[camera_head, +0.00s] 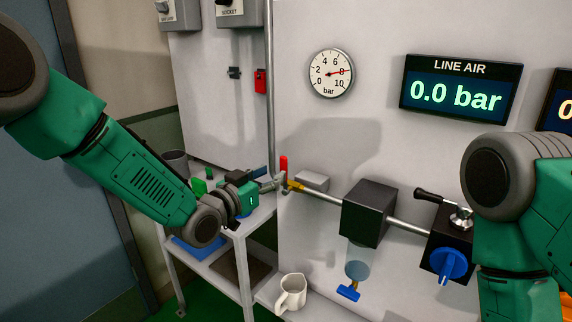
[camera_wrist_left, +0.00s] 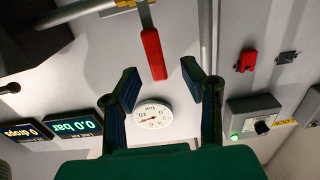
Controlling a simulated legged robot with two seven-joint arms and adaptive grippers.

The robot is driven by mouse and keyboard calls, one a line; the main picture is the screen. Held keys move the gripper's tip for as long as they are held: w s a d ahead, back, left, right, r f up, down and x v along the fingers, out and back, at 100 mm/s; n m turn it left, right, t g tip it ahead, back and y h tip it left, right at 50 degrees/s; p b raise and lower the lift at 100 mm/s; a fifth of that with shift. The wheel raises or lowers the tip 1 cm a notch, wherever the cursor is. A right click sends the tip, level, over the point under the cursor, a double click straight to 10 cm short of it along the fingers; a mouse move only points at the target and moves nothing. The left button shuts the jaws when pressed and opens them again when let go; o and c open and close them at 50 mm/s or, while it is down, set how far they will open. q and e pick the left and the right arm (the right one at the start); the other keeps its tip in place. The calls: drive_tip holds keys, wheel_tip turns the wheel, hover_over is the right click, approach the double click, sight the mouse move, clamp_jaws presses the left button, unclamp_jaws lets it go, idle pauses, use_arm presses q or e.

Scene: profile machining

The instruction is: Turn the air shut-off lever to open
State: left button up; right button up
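The air shut-off lever (camera_head: 284,164) has a red grip and stands upright at the brass-coloured valve (camera_head: 296,184) on the wall pipe. Its red grip also shows in the left wrist view (camera_wrist_left: 153,54), pointing toward the gap between my fingers. My left gripper (camera_head: 270,180) is close beside the lever, left of it in the head view. Its two dark fingers (camera_wrist_left: 160,82) are spread with nothing gripped; whether they touch the lever cannot be told. The LINE AIR display (camera_head: 460,88) reads 0.0 bar. My right arm shows at the right; its gripper is not visible.
A round gauge (camera_head: 331,73) hangs on the wall, needle near 8. The pipe runs right to a black block (camera_head: 369,212) and a unit with a blue knob (camera_head: 446,266). A white mug (camera_head: 291,293) stands low, and a vertical pipe (camera_head: 270,80) rises behind my gripper.

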sight(281, 169)
use_arm(q)
drive_tip(key=x, duration=0.5)
drive_tip(key=shift+s+d+r, duration=0.15)
drive_tip(key=shift+s+d, duration=0.05)
drive_tip(key=shift+d, duration=0.25)
drive_tip(key=shift+w+d, duration=0.25)
drive_tip(key=shift+d, duration=0.2)
drive_tip(key=shift+a, duration=0.1)
drive_tip(key=c, duration=0.5)
drive_tip(key=shift+s+a, duration=0.1)
drive_tip(key=shift+a, duration=0.15)
clamp_jaws()
drive_tip(key=shift+a+f, duration=0.2)
drive_tip(key=shift+a, duration=0.25)
drive_tip(key=shift+d, duration=0.1)
use_arm(e)
drive_tip(key=shift+w+r, duration=0.1)
drive_tip(key=shift+r, duration=0.2)
